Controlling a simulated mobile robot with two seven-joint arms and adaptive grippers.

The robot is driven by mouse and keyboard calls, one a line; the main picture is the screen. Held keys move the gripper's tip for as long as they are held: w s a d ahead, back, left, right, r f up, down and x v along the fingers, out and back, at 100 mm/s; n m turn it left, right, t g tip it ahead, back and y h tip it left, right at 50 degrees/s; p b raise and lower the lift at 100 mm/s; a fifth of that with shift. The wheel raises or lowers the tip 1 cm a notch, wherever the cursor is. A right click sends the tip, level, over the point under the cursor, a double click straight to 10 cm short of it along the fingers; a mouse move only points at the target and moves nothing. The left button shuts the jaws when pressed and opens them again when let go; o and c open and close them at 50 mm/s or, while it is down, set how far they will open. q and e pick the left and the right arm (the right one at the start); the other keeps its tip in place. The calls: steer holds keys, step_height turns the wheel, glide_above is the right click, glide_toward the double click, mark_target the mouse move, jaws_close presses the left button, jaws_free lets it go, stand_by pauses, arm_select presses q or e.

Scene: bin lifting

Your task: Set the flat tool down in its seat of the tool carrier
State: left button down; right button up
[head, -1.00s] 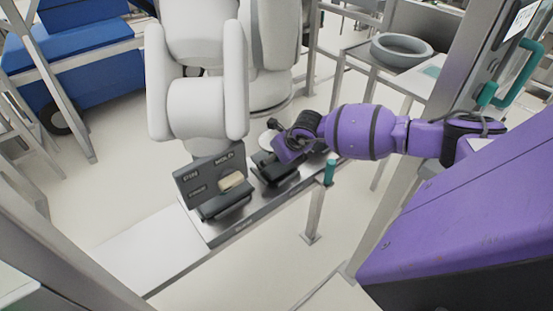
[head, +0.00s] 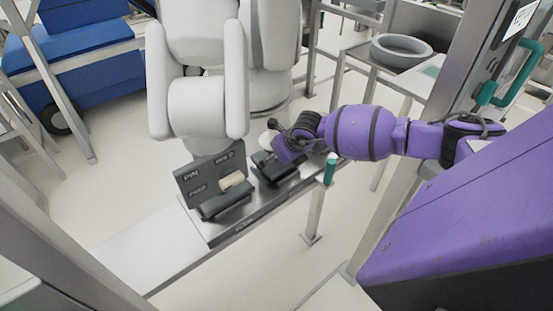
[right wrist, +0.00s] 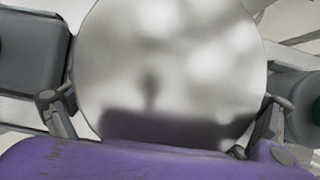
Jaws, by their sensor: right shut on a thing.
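My right gripper (head: 286,140), at the end of the purple arm, is over the far right part of the tool carrier (head: 240,222). In the right wrist view its two fingers (right wrist: 160,108) are shut on the edges of a round, flat, shiny metal disc, the flat tool (right wrist: 168,65). In the head view only a pale sliver of the disc (head: 267,138) shows behind the gripper. The carrier is a long grey tray with dark blocks. Its seat for the disc is hidden, and I cannot tell whether the disc touches it. My left gripper is not in view.
On the carrier, a dark block (head: 268,169) is close left of my gripper; farther left a beige piece (head: 232,180) lies by a dark lettered board (head: 197,184). A teal-topped post (head: 330,168) stands to the right. A white machine (head: 199,105) looms behind.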

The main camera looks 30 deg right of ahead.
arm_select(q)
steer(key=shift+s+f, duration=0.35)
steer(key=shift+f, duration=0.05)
arm_select(e)
steer(key=shift+s+a+f, duration=0.1)
steer(key=shift+s+f, duration=0.2)
steer(key=shift+f, duration=0.35)
steer(key=shift+s+f, duration=0.3)
steer(key=shift+f, duration=0.35)
steer(key=shift+o, duration=0.4)
steer(key=shift+w+f, duration=0.1)
steer(key=shift+f, duration=0.1)
steer(key=o, duration=1.7)
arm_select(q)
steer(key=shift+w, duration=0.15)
arm_select(e)
steer(key=shift+f, duration=0.15)
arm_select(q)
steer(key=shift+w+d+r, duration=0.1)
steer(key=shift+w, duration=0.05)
arm_select(e)
steer(key=v, duration=0.4)
steer(key=w+v, duration=0.1)
steer(key=v, duration=0.3)
steer(key=w+r+v, duration=0.1)
steer(key=v, duration=0.4)
steer(key=shift+r, duration=0.2)
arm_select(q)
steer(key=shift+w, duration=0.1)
